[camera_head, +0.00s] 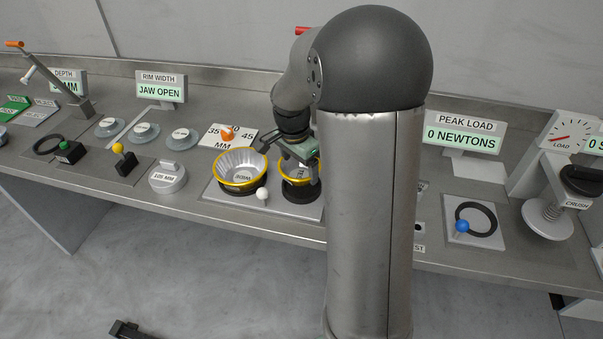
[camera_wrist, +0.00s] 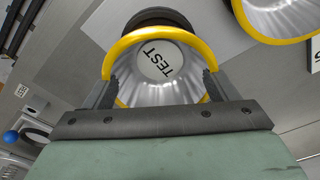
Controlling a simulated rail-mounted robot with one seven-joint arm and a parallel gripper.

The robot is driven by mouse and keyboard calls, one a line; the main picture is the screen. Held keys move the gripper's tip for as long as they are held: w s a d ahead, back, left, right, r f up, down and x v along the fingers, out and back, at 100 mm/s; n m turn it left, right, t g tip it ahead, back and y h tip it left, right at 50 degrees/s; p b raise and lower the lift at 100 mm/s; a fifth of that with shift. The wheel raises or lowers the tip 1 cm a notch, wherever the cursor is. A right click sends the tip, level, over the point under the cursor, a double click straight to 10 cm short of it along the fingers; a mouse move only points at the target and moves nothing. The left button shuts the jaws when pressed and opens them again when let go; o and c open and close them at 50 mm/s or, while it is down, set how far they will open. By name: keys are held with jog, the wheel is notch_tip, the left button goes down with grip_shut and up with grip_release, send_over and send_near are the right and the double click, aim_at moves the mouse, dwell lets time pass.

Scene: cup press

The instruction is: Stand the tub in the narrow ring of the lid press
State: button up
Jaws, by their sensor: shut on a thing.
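My gripper (camera_head: 301,172) is shut on a silvery tub with a yellow rim (camera_head: 290,184), partly hidden by the gripper and my arm. In the wrist view the fingers (camera_wrist: 160,88) hold it on both sides, and TEST shows on its floor (camera_wrist: 160,61). A black ring (camera_head: 299,196) is directly under this tub; it also shows past the rim in the wrist view (camera_wrist: 158,16). I cannot tell whether the tub rests in the ring or hangs just above it.
A wider yellow-rimmed bowl (camera_head: 240,166) stands close left on the same grey plate (camera_head: 222,201). A white knob (camera_head: 262,194) is in front. A blue knob with another black ring (camera_head: 476,219) and a gauge press (camera_head: 548,218) stand right. My arm hides the middle bench.

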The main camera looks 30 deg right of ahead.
aim_at(302, 175)
jog(key=shift+d+f, duration=0.2)
jog(key=shift+f, duration=0.75)
jog(key=shift+d+f, duration=0.15)
jog(key=shift+f, duration=0.8)
